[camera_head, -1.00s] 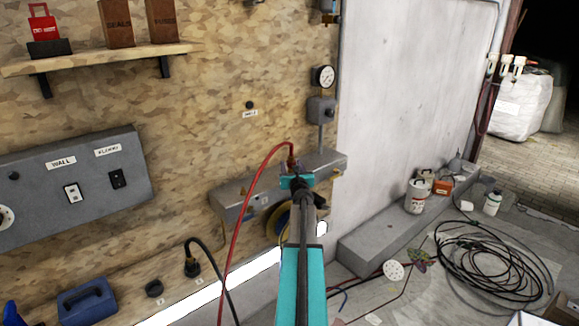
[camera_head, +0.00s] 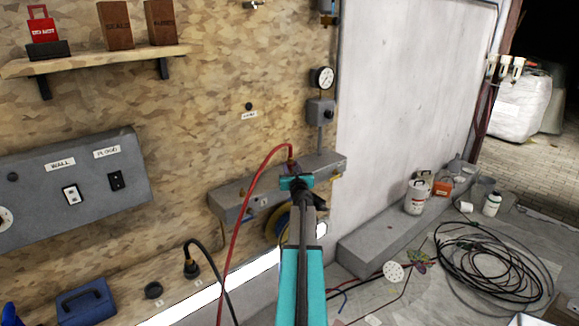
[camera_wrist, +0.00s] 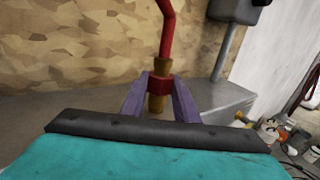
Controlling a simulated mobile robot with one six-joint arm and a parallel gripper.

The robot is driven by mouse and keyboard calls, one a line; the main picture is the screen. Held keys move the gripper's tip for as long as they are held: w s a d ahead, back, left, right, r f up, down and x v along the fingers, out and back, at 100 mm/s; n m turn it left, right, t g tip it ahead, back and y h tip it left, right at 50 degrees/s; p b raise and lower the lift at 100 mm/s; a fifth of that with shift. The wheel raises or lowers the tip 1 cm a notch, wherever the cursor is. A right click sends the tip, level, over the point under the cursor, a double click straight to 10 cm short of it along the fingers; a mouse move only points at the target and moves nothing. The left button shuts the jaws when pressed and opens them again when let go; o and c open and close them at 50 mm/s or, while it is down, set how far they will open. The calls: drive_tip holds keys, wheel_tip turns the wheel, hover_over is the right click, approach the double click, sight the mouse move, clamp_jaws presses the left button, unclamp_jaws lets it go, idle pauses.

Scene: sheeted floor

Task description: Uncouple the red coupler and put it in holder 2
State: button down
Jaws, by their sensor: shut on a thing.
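The red coupler (camera_wrist: 161,86) is a red collar with brass parts above and below, on the end of a red hose (camera_head: 240,215). In the wrist view it stands upright between the purple fingers of my gripper (camera_wrist: 160,98), which is shut on it. In the head view my gripper (camera_head: 292,171) is at the grey metal ledge on the wall, and the coupler is small there and partly hidden by my wrist. Whether the brass lower end is still joined to a fitting is hidden. I cannot make out holder 2.
The grey ledge (camera_head: 232,208) runs along the wall under a pressure gauge (camera_head: 322,78). A black hose with a plug (camera_head: 191,268) stands at the lower left. Coiled cables (camera_head: 490,262) and white tubs (camera_head: 415,198) are on the right. A shelf (camera_head: 100,61) is at the upper left.

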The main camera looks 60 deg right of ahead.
sight(291, 154)
drive_tip(key=shift+s+r+p, duration=0.1)
drive_tip(key=shift+r+p, duration=0.7)
drive_tip(key=shift+r, duration=0.35)
drive_tip(key=shift+r+p, duration=1.2)
drive_tip(key=shift+r, duration=0.35)
idle(0.4)
drive_tip(key=shift+r+p, duration=1.4)
drive_tip(key=shift+r, duration=0.45)
drive_tip(key=w+a+f+n+t+y+b, duration=0.25)
drive_tip(key=w+a+y, duration=0.2)
drive_tip(key=a, duration=0.85)
drive_tip(key=w+a+f+n+t+y+b, duration=0.15)
drive_tip(key=w+a+n+y, duration=0.35)
drive_tip(key=a, duration=0.7)
drive_tip(key=w+a+f+n+t+y+b, duration=0.1)
drive_tip(key=w+a+n+t+y, duration=0.15)
drive_tip(key=w+a, duration=0.75)
drive_tip(key=s+a+f+n+g+y, duration=0.2)
drive_tip(key=a+y, duration=0.3)
drive_tip(key=a, duration=1)
drive_tip(key=s+a+f+n+g+y, duration=0.2)
drive_tip(key=a+n+y, duration=0.3)
drive_tip(key=a, duration=1)
drive_tip(key=s+a+f+n+g+y, duration=0.2)
drive_tip(key=a+y, duration=0.4)
drive_tip(key=a, duration=0.9)
drive_tip(key=shift+s+f+n+g+b, duration=0.25)
drive_tip(key=shift+s+n+g+b, duration=0.15)
drive_tip(key=shift+s+n+g, duration=0.6)
